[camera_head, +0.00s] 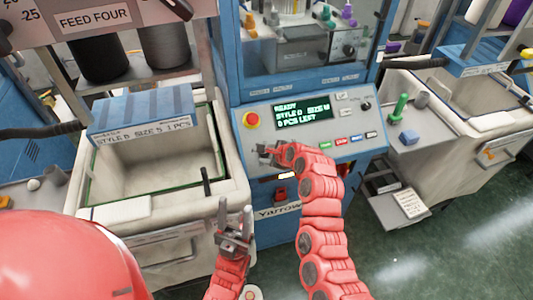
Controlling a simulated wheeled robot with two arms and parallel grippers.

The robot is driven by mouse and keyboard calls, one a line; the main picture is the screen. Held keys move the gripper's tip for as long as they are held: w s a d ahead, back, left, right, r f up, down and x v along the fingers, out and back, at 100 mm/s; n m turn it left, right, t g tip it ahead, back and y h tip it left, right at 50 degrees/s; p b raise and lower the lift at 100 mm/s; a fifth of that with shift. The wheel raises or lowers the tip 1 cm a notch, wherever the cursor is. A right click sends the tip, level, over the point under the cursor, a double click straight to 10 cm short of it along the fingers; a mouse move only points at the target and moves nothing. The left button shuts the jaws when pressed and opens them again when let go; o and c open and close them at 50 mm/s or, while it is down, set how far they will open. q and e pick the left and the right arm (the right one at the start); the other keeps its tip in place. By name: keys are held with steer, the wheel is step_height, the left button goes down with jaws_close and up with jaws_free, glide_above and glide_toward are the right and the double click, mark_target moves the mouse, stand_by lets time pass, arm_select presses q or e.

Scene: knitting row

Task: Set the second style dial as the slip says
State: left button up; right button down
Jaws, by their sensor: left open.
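The machine's sloped control panel (330,145) has a display (302,112) that seems to read "READY, STYLE D, SIZE M, 0 PCS LEFT". A small black knob (366,105) sits right of the display. I cannot tell which control is the second style dial. A white strip (145,130) on a blue lid seems to read "STYLE D SIZE S 1 PCS". A white slip with small unreadable print (409,202) lies at the lower right. My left gripper (236,218) is open and empty before the bin. My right gripper (266,153) is at the panel's lower left edge, its jaws unclear.
A cream bin (178,170) stands left. Green and blue pieces lie on a grey shelf (425,130) at right. Green floor (470,230) is clear at lower right.

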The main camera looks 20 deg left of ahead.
steer(key=shift+c, duration=2.3)
jaws_free()
steer(key=v, duration=1.7)
steer(key=shift+d+r+p, duration=0.2)
steer(key=shift+p, duration=0.2)
